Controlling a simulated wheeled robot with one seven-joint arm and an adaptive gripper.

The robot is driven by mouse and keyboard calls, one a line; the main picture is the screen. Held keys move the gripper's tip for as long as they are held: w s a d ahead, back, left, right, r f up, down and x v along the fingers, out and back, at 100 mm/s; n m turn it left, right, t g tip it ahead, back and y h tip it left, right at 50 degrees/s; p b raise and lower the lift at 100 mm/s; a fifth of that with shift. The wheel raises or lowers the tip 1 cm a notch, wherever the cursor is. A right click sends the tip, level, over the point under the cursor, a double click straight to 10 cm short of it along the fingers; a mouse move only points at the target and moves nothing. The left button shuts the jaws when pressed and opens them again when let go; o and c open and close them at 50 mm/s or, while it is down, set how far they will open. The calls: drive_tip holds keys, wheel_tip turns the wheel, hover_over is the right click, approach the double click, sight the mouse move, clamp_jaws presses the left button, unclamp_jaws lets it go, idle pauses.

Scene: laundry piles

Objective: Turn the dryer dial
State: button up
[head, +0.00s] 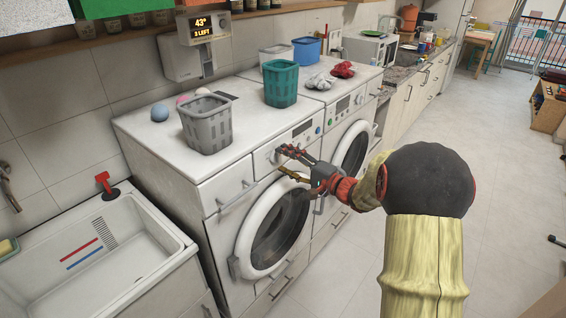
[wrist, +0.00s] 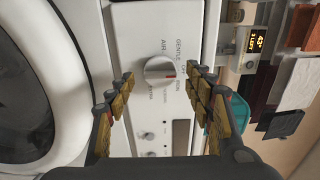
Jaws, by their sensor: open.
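My gripper (wrist: 163,76) is open, with one finger on each side of the dial in the picture. The fingers look apart from the knob; whether they reach past its face I cannot tell. In the head view my gripper (head: 284,161) is at the front panel of the nearer white machine (head: 219,187), above its round door (head: 273,226), and mostly hides the dial there.
A second white machine (head: 357,104) stands to the right. On top are a grey basket (head: 207,124), a teal basket (head: 281,83) and a red cloth (head: 342,69). A sink (head: 95,245) is at the left.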

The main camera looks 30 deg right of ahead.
drive_tip(key=shift+w+a, duration=0.25)
drive_tip(key=shift+w, duration=0.35)
drive_tip(key=c, duration=0.3)
drive_tip(key=c, duration=0.8)
drive_tip(key=shift+c, duration=0.3)
